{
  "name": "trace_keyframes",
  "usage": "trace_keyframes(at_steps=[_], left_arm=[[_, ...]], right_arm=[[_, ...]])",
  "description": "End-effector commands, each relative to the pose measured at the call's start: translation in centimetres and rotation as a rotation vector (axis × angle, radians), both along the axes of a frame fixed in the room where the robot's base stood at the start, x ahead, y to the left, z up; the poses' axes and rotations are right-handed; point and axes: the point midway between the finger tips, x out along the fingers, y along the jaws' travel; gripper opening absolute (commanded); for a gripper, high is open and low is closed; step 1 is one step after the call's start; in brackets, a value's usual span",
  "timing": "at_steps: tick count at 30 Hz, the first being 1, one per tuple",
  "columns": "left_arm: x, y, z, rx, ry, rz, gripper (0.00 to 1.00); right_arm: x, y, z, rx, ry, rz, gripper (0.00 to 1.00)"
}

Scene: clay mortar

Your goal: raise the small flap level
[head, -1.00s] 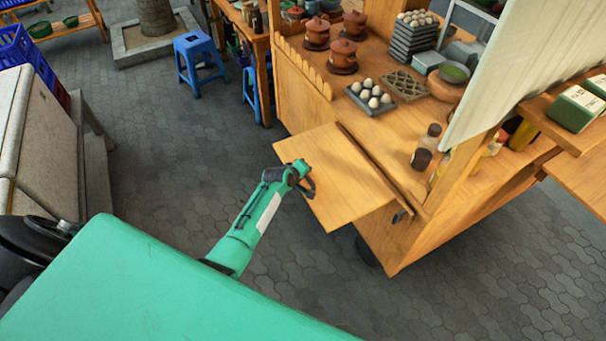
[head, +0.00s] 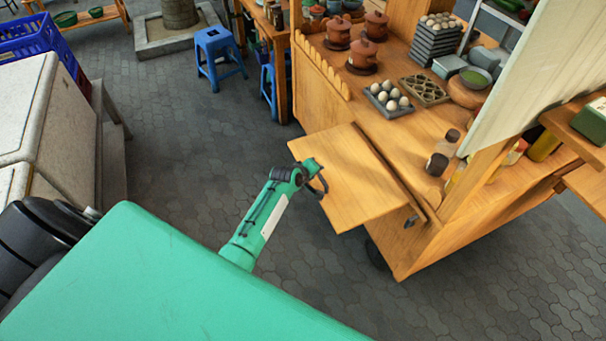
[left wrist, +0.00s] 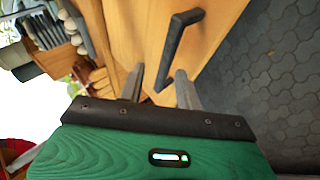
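The small flap (head: 365,180) is a plain wooden panel at the near end of the wooden cart; it juts out from the counter edge, and I cannot tell exactly whether it is level. My left gripper (head: 318,185) is at the flap's outer edge, its fingers hard to make out there. In the left wrist view, its two grey fingers (left wrist: 160,88) stand apart, with the lower end of a black bar handle (left wrist: 174,48) seen between them. The handle is on a wooden panel (left wrist: 150,20). Contact is unclear. My right gripper is out of view.
A black bracket (head: 411,220) shows by the flap's right corner. The counter holds brown pots (head: 362,58), a tray of eggs (head: 388,98) and dark-capped jars (head: 437,163). A blue stool (head: 217,55) stands behind. Grey paving (head: 200,150) is free left of the flap.

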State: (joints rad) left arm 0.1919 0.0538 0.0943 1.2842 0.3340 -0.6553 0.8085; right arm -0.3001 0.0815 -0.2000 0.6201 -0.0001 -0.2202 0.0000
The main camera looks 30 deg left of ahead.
Motion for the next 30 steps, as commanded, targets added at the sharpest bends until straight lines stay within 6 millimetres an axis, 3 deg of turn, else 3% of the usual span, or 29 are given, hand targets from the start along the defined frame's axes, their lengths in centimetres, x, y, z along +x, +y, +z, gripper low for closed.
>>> trace_keyframes(at_steps=[18, 30], left_arm=[[-6.4, 0.8, 5.7, 0.000, -0.004, 0.001, 0.35], [-7.3, 0.9, 6.6, 0.000, -0.002, 0.000, 0.35]], right_arm=[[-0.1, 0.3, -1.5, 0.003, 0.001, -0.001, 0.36], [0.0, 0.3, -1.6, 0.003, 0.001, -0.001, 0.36]])
